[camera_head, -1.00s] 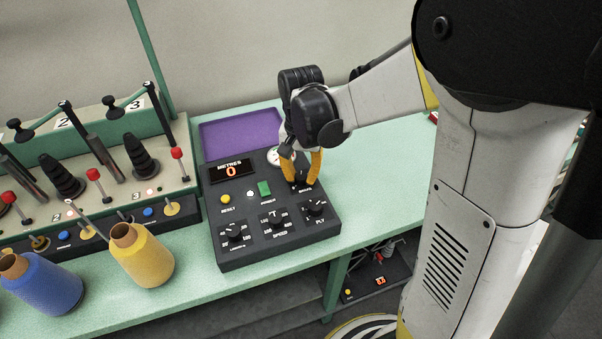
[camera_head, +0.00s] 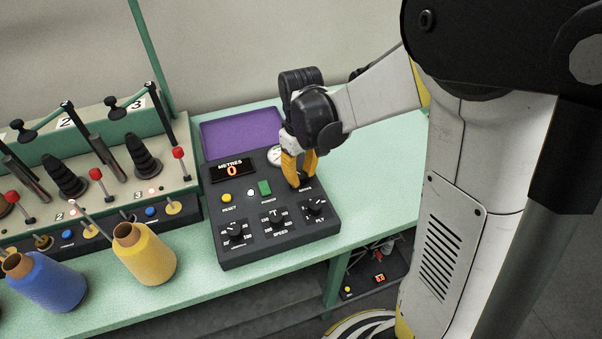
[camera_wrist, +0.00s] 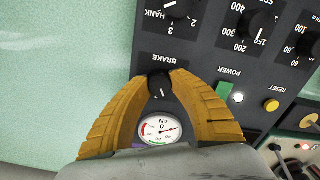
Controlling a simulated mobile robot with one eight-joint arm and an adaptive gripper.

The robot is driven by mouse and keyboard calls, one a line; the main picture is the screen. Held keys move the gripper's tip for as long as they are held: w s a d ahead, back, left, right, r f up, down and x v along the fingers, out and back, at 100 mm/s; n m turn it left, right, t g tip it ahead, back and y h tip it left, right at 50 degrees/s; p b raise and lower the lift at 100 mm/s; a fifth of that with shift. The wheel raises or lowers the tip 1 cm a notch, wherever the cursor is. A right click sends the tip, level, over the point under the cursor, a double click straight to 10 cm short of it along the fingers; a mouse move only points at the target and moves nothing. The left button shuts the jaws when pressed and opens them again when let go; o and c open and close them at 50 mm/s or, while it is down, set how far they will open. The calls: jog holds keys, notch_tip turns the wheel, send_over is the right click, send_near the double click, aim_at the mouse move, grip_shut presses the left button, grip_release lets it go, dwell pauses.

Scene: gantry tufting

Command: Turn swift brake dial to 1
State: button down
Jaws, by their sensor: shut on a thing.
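The brake dial (camera_wrist: 160,85) is a small black knob with a white pointer mark, under the label BRAKE in the wrist view. My gripper (camera_wrist: 162,76) has its two orange fingers closed on opposite sides of the knob. The fingers cover the numbers around the dial, so its setting cannot be read. In the head view my gripper (camera_head: 300,181) points down at the upper right of the black control panel (camera_head: 275,255), and the dial is largely hidden between the fingers.
A round gauge (camera_wrist: 159,129) sits beside the dial, close to the fingers. Other knobs, a green power switch (camera_head: 265,188) and a yellow reset button (camera_head: 227,198) are on the panel. A purple tray (camera_head: 243,130) lies behind it. Yellow (camera_head: 146,256) and blue (camera_head: 48,285) cones stand left.

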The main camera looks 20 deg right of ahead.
aim_at(301, 175)
jog(key=n, duration=0.5)
jog(key=shift+n, duration=0.4)
dwell(0.4)
jog(key=c, duration=1.1)
grip_release()
jog(key=shift+r, duration=0.1)
notch_tip(301, 175, up, 12)
jog(key=shift+f, duration=0.1)
